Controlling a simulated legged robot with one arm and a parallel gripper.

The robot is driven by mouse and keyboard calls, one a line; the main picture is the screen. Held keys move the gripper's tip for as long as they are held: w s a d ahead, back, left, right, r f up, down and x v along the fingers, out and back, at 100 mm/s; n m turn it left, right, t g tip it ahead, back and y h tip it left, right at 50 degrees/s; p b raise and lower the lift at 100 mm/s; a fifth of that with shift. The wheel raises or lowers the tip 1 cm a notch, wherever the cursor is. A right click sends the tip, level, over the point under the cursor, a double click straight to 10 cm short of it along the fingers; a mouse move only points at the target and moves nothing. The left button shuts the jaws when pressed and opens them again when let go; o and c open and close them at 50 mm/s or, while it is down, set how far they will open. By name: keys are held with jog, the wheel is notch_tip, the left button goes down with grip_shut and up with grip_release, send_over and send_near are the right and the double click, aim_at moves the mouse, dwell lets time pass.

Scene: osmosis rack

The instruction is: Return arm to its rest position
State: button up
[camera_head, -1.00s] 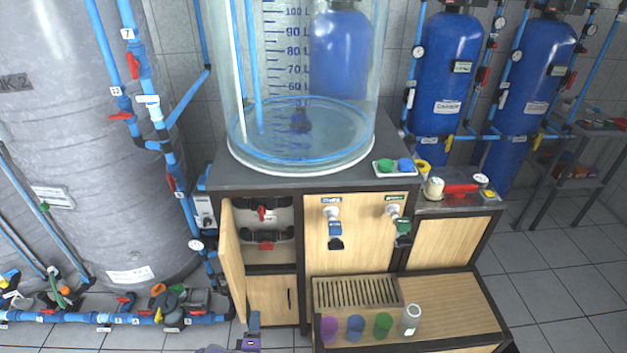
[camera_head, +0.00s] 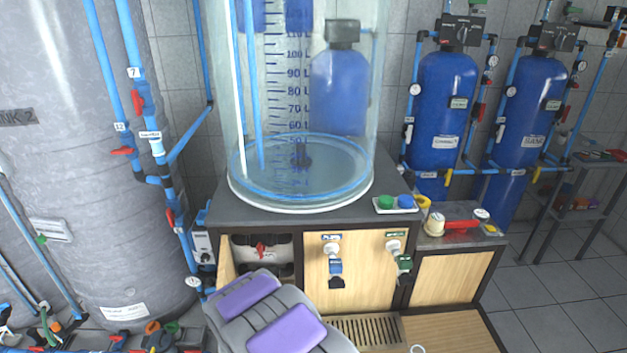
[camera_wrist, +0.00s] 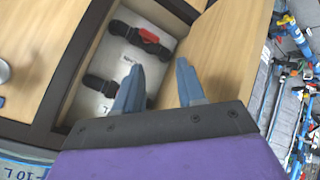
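My arm, grey with purple pads, rises at the bottom middle of the head view, in front of the wooden cabinet (camera_head: 350,278). My gripper (camera_wrist: 160,80) shows in the wrist view with its two blue-grey fingers apart and nothing between them. Behind the fingers is the open compartment with a white panel (camera_wrist: 121,72) that carries black fittings and a red-handled valve (camera_wrist: 140,36). The open cabinet door (camera_wrist: 228,48) lies to the right of the fingers. In the head view the gripper itself cannot be made out.
A clear graduated tank (camera_head: 300,120) stands on the cabinet top. A large grey tank (camera_head: 75,180) with blue pipes is at the left. Blue filter cylinders (camera_head: 440,110) stand at the back right. A slatted drain tray (camera_head: 366,331) is below the taps. Floor at the right (camera_head: 560,290) is clear.

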jog(key=s+d+r+m+g+y, duration=0.1)
jog(key=s+d+r+m+g, duration=0.15)
jog(key=s+d+r, duration=0.55)
jog(key=s+d+r+m+g, duration=0.2)
jog(key=s+d+r+g, duration=0.15)
jog(key=d+r, duration=0.45)
jog(key=s+d+r+m+g, duration=0.1)
jog(key=s+d+r, duration=0.3)
jog(key=s, duration=0.6)
jog(key=s+d+r+m+g+h, duration=0.1)
jog(key=s+d+r, duration=0.3)
jog(key=s, duration=0.6)
jog(key=s+d+r+m+g+h, duration=0.1)
jog(key=s+d+r+m+g, duration=0.2)
jog(key=s+d, duration=0.3)
jog(key=s, duration=0.4)
jog(key=shift+d+r, duration=0.3)
jog(key=shift+r, duration=0.1)
